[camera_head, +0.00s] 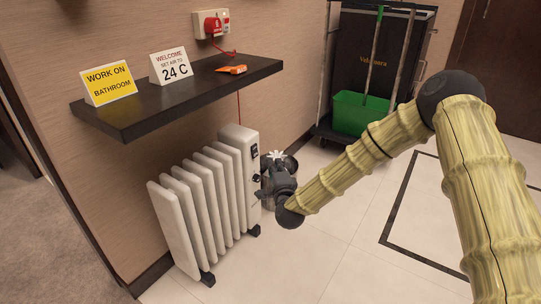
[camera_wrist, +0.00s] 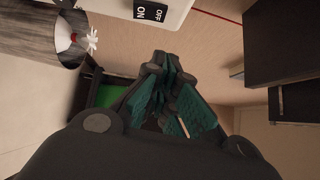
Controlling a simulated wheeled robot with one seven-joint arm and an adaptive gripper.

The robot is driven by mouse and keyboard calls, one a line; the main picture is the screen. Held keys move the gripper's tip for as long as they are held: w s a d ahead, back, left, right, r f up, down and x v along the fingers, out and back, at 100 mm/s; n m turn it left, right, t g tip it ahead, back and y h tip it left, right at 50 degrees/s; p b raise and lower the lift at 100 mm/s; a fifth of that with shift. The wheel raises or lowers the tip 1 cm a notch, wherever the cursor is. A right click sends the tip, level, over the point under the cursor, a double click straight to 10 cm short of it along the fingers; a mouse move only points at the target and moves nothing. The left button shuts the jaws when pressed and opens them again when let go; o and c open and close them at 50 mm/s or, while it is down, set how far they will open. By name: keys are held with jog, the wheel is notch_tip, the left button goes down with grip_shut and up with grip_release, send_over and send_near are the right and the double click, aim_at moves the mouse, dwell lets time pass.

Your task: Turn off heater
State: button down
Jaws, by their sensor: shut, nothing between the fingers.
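The white heater (camera_head: 210,195), a finned oil radiator, stands upright on the floor under the shelf. Its end panel (camera_head: 240,145) carries a dark switch (camera_head: 254,151). My gripper (camera_head: 262,190) is beside the heater's end panel, lower than the switch. In the wrist view my gripper (camera_wrist: 163,68) is shut and empty, apart from the switch. Contact with the panel is unclear.
A dark wall shelf (camera_head: 180,95) above the heater holds two signs and an orange item (camera_head: 232,69). A bin (camera_head: 289,165) stands behind my gripper. A cart (camera_head: 372,65) with a green bucket (camera_head: 360,113) is at the back.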

jog(key=shift+s+d+r+p, duration=0.1)
jog(key=shift+s+p, duration=0.2)
jog(key=shift+s, duration=1)
jog(key=s+d+f+n+g+y, duration=0.1)
jog(key=s+f+n+g, duration=0.4)
jog(key=s+f, duration=0.75)
jog(key=s+d+f+n+g, duration=0.2)
jog(key=s+f+n+g, duration=0.3)
jog(key=s+f, duration=0.75)
jog(key=s+d+f+n+g+h, duration=0.1)
jog(key=s+d+f+n+g, duration=0.2)
jog(key=s, duration=0.7)
jog(key=s+d+f+n+g+h, duration=0.1)
jog(key=s+d+n+g, duration=0.15)
jog(key=s+d, duration=0.55)
jog(key=s+d+f+n+g+h, duration=0.1)
jog(key=s+d+f+g, duration=0.15)
jog(key=s, duration=0.95)
notch_tip(320, 180, up, 37)
jog(key=p, duration=3.7)
jog(key=shift+a, duration=0.3)
jog(key=shift+w, duration=0.1)
